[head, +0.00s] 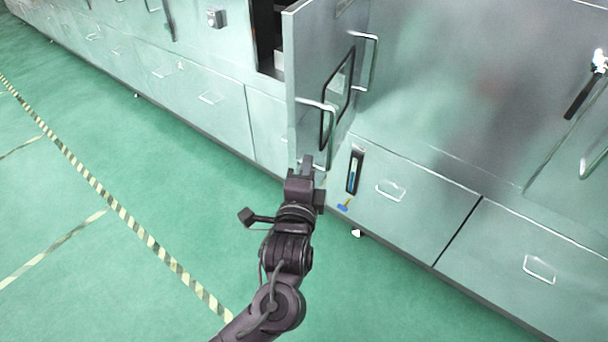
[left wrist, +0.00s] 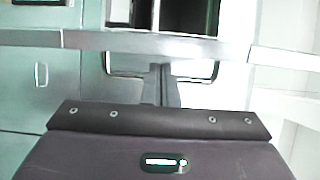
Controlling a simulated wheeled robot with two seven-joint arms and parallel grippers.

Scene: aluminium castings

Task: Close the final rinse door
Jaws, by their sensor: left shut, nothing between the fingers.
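The open door (head: 309,62) is a pale metal panel with a dark-framed window, standing out from the machine front. A bent metal handle (head: 318,104) is on its near face, and another handle (head: 372,62) shows on its right. My left gripper (head: 307,164) is shut and empty at the door's lower part, below the near handle. I cannot tell whether it touches the door. In the left wrist view the closed fingers (left wrist: 165,88) point at the dark-framed window (left wrist: 161,72). A horizontal metal bar (left wrist: 150,42) crosses above them. My right gripper is out of view.
A dark opening (head: 268,38) shows left of the door. Lower panels with small handles (head: 390,190) line the machine. A gauge (head: 354,171) with a blue valve (head: 344,207) sits right of my gripper. The green floor (head: 130,270) in front is clear, with striped tape.

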